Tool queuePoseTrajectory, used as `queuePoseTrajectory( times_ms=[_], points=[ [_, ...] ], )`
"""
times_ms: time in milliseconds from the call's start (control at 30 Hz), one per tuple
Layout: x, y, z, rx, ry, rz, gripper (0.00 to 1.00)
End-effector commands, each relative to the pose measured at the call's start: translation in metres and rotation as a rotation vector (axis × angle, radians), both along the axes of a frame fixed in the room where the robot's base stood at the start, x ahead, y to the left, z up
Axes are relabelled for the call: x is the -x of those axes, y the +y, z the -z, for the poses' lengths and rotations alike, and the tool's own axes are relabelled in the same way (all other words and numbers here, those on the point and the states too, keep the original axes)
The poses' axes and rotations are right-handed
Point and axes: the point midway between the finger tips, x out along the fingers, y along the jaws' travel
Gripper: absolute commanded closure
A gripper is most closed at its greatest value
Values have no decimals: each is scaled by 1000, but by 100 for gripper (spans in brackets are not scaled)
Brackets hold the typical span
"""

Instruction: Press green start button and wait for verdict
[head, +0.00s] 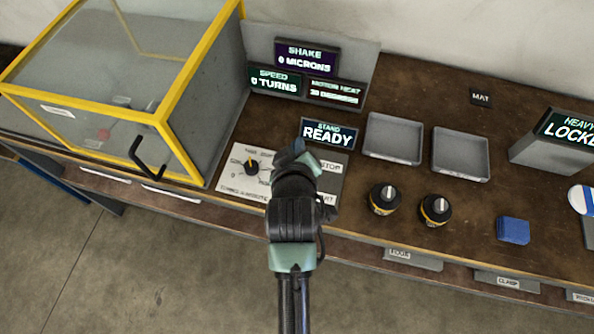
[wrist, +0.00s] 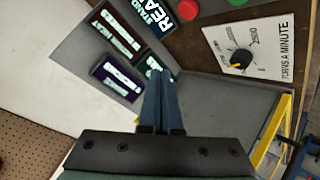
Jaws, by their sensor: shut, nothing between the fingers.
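The green button (wrist: 238,2) shows only in part at the top edge of the wrist view, with a red button (wrist: 190,5) to its left. A black knob (head: 251,167) with a yellow pointer is on the panel's left. The stand display (head: 328,134) reads READY. My gripper (head: 297,150) is over the back part of the panel, fingers closed together and empty. In the wrist view its fingers (wrist: 160,85) point toward the displays, away from the green button.
Screens behind the panel read shake 0 microns (head: 306,58) and speed 0 turns (head: 274,81). A yellow-framed clear enclosure (head: 165,110) stands at left. Two grey trays (head: 393,136), two black cylinders with yellow bands (head: 384,199), a blue block (head: 513,230) and a LOCKED display (head: 568,128) lie right.

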Motion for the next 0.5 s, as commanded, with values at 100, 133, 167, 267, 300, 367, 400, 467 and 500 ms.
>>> queuePoseTrajectory(
  times_ms=[100,133,167,267,300,367,400,467,500],
  points=[
    [16,0,-8,27,71,-17,100],
    [20,0,-7,33,86,-21,100],
    [23,-1,-6,38,99,-24,100],
    [32,-1,-4,53,136,-35,100],
    [35,-1,-2,57,147,-38,100],
    [38,-1,0,62,160,-42,100],
    [40,-1,1,64,166,-43,100],
    [41,-1,2,66,171,-45,100],
    [41,-1,3,67,173,-45,100]
  ],
)
